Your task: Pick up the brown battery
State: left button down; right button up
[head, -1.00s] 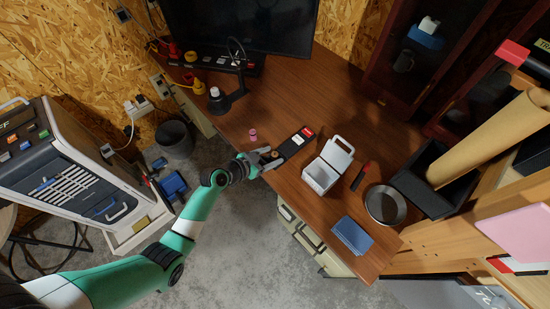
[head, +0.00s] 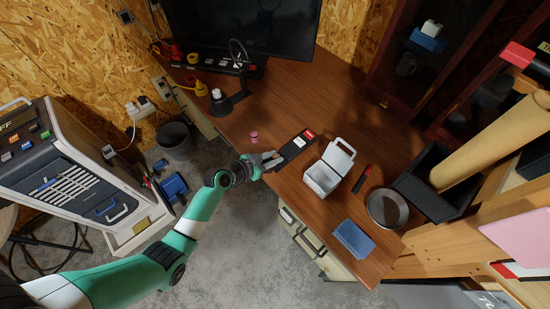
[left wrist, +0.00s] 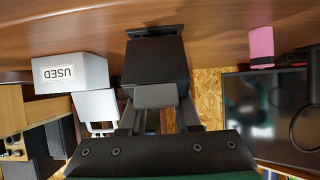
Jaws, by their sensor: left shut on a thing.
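My left gripper (head: 270,160) is at the desk's left edge, just left of the black holder with a red label (head: 297,145). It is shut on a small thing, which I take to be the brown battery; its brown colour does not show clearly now. In the left wrist view, a small grey face (left wrist: 156,96) sits between the fingers, with the black holder (left wrist: 155,60) behind it. A pink battery (head: 254,135) stands apart on the desk and also shows in the left wrist view (left wrist: 261,45). My right gripper is not in view.
A white lidded box (head: 321,178), marked USED in the left wrist view (left wrist: 75,73), stands right of the holder. Further right are a red-and-black marker (head: 362,179), a metal bowl (head: 386,208) and a blue pad (head: 352,239). A dark lamp (head: 217,103) stands further back.

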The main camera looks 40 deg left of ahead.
pick_arm(q)
jog(key=shift+r, duration=0.5)
notch_tip(320, 180, up, 3)
jog(key=shift+f+p, duration=0.15)
jog(key=shift+p, duration=0.9)
jog(key=s+d+r+p, duration=0.6)
jog(key=s+r, duration=0.3)
jog(key=s, duration=0.3)
jog(key=shift+s+d+r, duration=0.15)
jog(key=shift+s+d, duration=0.05)
jog(key=shift+s, duration=0.1)
